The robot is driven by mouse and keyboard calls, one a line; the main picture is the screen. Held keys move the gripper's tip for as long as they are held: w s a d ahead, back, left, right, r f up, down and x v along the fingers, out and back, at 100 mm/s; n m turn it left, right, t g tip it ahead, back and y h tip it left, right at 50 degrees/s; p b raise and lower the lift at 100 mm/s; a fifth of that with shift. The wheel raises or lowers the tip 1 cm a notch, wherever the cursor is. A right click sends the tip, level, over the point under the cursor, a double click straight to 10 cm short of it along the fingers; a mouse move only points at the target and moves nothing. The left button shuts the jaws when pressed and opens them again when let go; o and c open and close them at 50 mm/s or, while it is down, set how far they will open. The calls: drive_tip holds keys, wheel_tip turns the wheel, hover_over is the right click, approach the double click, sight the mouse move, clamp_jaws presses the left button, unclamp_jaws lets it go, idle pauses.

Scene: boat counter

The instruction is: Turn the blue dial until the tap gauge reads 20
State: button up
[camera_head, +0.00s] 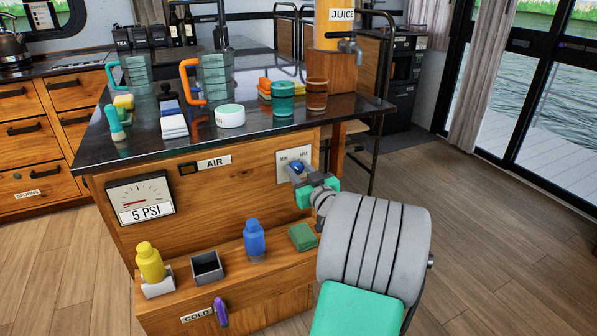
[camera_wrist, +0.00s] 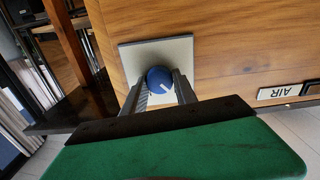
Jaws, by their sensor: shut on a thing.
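The blue dial (camera_head: 297,167) is on a pale square plate (camera_head: 285,160) at the right of the counter's wooden front. The dial also shows in the wrist view (camera_wrist: 160,79), with a white pointer line on it. My gripper (camera_head: 298,176) is shut on the dial, one finger on each side of it (camera_wrist: 160,90). A gauge (camera_head: 140,197) at the left of the front has a red needle and a readout of "5 PSI". A label by it reads "AIR" (camera_head: 214,163). In the head view my gripper partly hides the dial and plate.
Below, a ledge holds a yellow bottle (camera_head: 150,262), a dark open box (camera_head: 207,267), a blue bottle (camera_head: 254,238) and a green block (camera_head: 302,236). A purple handle (camera_head: 221,312) is by the "COLD" label. Jugs and cups stand on the dark countertop (camera_head: 250,145). Floor at right is clear.

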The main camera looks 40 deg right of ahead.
clamp_jaws()
drive_tip(key=shift+a, duration=0.15)
drive_tip(key=shift+m, duration=0.3)
drive_tip(key=m, duration=0.2)
drive_tip(key=shift+m, duration=1.9)
